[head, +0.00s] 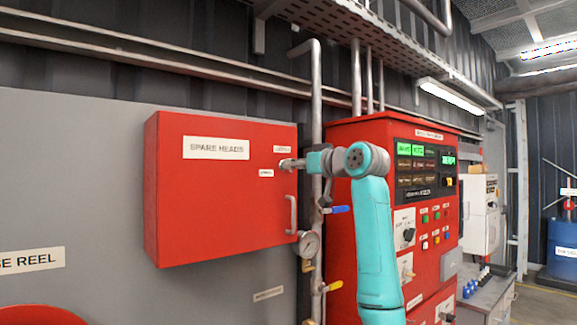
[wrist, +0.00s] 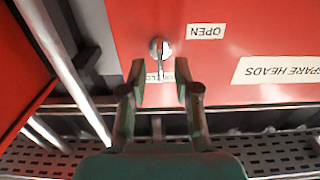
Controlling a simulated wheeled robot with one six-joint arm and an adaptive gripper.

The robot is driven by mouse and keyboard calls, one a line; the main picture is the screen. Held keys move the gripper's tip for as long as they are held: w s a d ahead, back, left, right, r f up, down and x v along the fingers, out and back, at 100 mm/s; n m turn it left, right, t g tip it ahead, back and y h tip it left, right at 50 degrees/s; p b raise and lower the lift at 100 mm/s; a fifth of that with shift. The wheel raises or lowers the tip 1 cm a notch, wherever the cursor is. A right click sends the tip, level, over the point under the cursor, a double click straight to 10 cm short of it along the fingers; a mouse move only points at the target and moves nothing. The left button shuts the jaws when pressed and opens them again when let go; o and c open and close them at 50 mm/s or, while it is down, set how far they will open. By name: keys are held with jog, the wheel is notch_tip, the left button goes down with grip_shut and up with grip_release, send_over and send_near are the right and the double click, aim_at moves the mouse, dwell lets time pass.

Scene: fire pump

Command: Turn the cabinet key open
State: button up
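The red cabinet (head: 225,205) marked SPARE HEADS hangs on the grey wall in the head view, its door shut. In the wrist view the door (wrist: 235,65) appears upside down. The silver key (wrist: 160,50) sits in the lock on the door, its thin part pointing towards a partly hidden label (wrist: 154,77). An OPEN label (wrist: 206,31) is beside it. My gripper (wrist: 160,80) is open and empty, its fingers apart in front of the door. The key lies slightly beyond the fingertips, between their lines.
A door handle (head: 291,215) is below my gripper. Vertical pipes with a gauge (head: 309,243) and a blue-handled valve (head: 338,209) run just right of the cabinet. A red control panel (head: 425,160) stands behind my arm. Horizontal pipes (head: 130,50) pass above the cabinet.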

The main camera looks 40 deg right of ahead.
jog(key=shift+w, duration=1.8)
grip_shut()
